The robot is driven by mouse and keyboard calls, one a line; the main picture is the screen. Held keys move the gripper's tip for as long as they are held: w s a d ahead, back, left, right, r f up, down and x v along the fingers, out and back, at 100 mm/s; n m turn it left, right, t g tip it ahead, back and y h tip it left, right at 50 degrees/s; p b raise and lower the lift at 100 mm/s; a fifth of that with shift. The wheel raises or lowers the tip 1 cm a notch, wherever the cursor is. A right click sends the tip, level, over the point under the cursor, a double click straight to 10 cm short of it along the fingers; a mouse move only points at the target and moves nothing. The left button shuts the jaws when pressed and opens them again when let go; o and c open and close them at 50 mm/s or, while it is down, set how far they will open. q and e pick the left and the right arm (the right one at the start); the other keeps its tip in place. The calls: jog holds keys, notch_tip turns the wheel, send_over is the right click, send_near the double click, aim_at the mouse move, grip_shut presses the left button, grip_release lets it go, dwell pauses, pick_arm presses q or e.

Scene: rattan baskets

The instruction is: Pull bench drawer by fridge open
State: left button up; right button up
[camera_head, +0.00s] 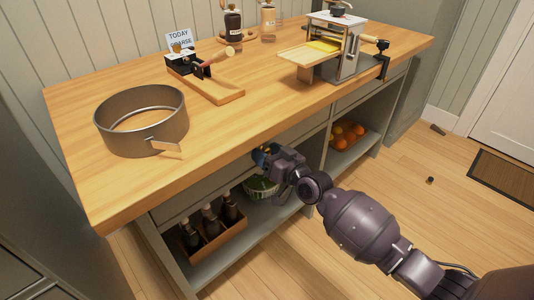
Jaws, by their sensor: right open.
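The bench (262,98) has a light wood top and a grey body with drawer fronts just under the top. The left drawer front (200,190) looks shut. The right drawer front (368,88) also looks shut. My right gripper (264,154) is open at the right part of the left drawer front, just below the edge of the top. Its fingertips are small and partly hidden, so I cannot tell whether they touch the drawer or a handle. No drawer handle shows clearly. My left gripper is not in view.
Below the drawers, open shelves hold a crate of bottles (213,235), a green striped bowl (262,188) and oranges (345,134). A metal ring (140,122) and a pasta-machine-like device (340,50) stand on top. Grey cabinetry (30,230) is at left. The floor at right is mostly clear.

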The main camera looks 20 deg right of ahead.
grip_shut()
jog(key=shift+s+d+r, duration=0.1)
jog(key=shift+s+d, duration=0.1)
jog(key=shift+s, duration=0.35)
pick_arm(q)
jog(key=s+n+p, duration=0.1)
jog(key=p, duration=0.3)
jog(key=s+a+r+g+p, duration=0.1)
jog(key=p, duration=0.2)
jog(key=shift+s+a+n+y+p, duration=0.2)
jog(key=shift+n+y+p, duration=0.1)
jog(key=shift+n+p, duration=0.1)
pick_arm(e)
jog(key=v, duration=3.3)
jog(key=shift+s, duration=0.4)
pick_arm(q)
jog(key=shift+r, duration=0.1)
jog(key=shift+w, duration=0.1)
pick_arm(e)
grip_release()
